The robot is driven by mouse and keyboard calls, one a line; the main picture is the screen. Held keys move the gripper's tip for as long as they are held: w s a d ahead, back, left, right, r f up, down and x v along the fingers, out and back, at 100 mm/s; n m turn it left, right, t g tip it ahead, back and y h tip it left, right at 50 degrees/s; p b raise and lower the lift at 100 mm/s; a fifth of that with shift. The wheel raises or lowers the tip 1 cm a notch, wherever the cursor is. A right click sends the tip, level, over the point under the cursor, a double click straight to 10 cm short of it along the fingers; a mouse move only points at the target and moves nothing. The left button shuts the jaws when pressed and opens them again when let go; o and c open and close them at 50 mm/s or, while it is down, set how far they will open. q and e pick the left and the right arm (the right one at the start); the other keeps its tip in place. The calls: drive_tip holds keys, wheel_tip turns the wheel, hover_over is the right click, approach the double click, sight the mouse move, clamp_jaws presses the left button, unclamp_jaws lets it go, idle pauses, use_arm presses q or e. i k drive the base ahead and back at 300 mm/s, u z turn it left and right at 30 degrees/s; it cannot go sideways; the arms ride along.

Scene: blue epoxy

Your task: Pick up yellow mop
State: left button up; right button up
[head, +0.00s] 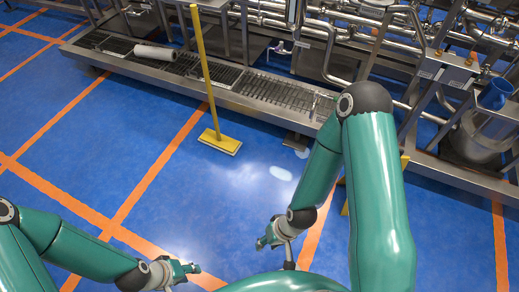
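The yellow mop (206,85) stands upright on the blue floor, its flat yellow head down and its long handle leaning slightly left at the top. It is close to the front edge of the steel drain platform, and no gripper touches it. My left gripper (190,268) is at the bottom, below and left of the mop head, and well apart from it. My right gripper (262,243) is below and right of the mop head, also apart from it. Both grippers are small in view, and their finger gaps are not clear.
A steel platform with drain grating (285,93) and pipework runs along the back. A white roll (154,52) lies on it. A steel vessel with a blue top (485,125) stands at the right. Blue floor with orange lines (150,175) is clear around the mop head. A partly hidden yellow object (404,161) is behind my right arm.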

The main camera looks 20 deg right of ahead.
sight(227, 145)
drive_tip(key=z, duration=1.45)
drive_tip(key=i, duration=0.1)
drive_tip(key=u, duration=3.2)
drive_tip(key=i, duration=0.75)
drive_tip(key=z, duration=1.65)
drive_tip(key=i, duration=1)
drive_tip(key=u, duration=0.05)
